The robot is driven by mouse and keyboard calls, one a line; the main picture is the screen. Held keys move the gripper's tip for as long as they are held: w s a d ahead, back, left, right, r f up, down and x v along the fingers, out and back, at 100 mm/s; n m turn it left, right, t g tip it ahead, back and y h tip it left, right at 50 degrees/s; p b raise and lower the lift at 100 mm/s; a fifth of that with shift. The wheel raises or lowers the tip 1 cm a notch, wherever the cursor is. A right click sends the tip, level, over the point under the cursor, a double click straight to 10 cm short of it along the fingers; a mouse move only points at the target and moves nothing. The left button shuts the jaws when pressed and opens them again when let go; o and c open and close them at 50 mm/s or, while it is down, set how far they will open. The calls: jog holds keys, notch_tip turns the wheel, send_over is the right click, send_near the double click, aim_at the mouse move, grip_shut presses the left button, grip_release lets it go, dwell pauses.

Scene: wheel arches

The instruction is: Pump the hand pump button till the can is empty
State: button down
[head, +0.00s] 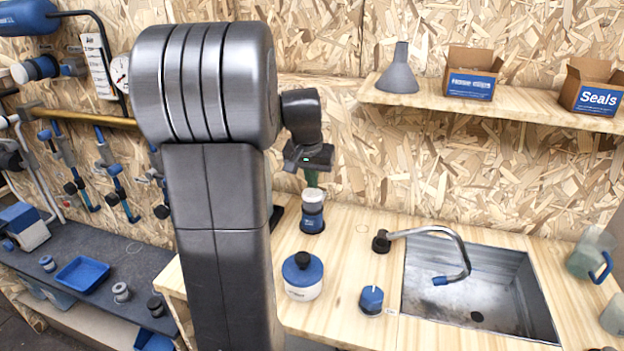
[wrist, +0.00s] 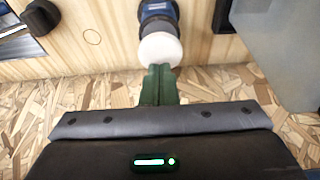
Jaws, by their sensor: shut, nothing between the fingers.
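The pump can (head: 312,222) stands upright on the wooden worktop, beside my arm. It has a blue body and a pale round button (head: 313,196) on top. In the wrist view the button (wrist: 160,50) is a white disc, with part of the blue can (wrist: 157,12) beyond it. My gripper (head: 311,184) points down over the button with its green fingers shut and empty. In the wrist view the fingertips (wrist: 159,68) reach the edge of the disc; I cannot tell whether they press it. The level inside the can is hidden.
A white jar with a blue lid (head: 303,276) and a blue-topped container (head: 371,300) stand nearer on the worktop. A sink (head: 480,300) with a curved tap (head: 460,250) lies to the right. A shelf (head: 520,112) with a funnel (head: 398,70) and boxes hangs above.

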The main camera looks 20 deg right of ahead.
aim_at(312, 194)
notch_tip(312, 194, up, 6)
jog(key=p, duration=0.5)
jog(key=shift+f, duration=0.1)
dwell(0.8)
notch_tip(312, 194, down, 7)
jog(key=b, duration=0.6)
jog(key=shift+f, duration=0.1)
